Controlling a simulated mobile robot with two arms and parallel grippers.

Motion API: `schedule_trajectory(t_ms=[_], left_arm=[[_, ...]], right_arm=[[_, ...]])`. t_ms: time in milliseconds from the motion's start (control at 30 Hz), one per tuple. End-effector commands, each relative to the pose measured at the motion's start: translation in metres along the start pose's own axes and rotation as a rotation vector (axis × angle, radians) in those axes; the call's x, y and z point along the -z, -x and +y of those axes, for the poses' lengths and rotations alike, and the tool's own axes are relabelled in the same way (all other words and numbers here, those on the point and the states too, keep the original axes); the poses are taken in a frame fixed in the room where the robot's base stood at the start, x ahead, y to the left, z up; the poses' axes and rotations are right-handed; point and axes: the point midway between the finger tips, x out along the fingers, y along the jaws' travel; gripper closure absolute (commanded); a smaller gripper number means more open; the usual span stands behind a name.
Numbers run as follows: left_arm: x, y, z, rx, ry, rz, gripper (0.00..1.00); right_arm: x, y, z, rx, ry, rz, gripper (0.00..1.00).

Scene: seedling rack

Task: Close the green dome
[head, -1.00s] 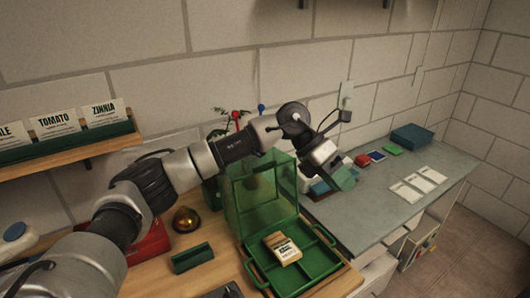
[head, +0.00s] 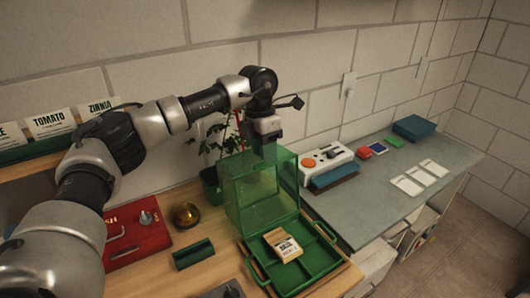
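The green dome (head: 235,205) is a see-through box-shaped cover. It stands open, tipped up at the back of a green tray (head: 323,262) with compartments. A tan seed packet (head: 283,246) lies in the tray. My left gripper (head: 266,150) points down at the dome's upper edge, near its back right part. Its fingertips are small and partly lost against the dome, so I cannot tell whether they touch it or how far apart they are. My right gripper is not in view.
A leafy plant (head: 212,177) stands behind the dome's left side. A small green holder (head: 193,255), a brass bell (head: 186,215) and a red box (head: 137,237) are to the left. A white device (head: 327,163) sits on the grey counter (head: 352,212) at right.

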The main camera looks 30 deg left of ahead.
Motion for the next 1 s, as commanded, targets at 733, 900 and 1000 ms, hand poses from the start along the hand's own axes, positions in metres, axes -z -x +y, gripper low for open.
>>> schedule_trajectory(t_ms=[733,900,1000], left_arm=[[0.0,-0.02,0.0,0.0,-0.001,-0.002,1.0],[-0.001,-0.02,0.0,0.0,-0.001,-0.002,1.0],[-0.001,-0.02,0.0,-0.001,-0.001,-0.002,1.0]], right_arm=[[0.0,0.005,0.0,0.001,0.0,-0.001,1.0],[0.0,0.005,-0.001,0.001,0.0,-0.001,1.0],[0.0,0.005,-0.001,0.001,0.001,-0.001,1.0]])
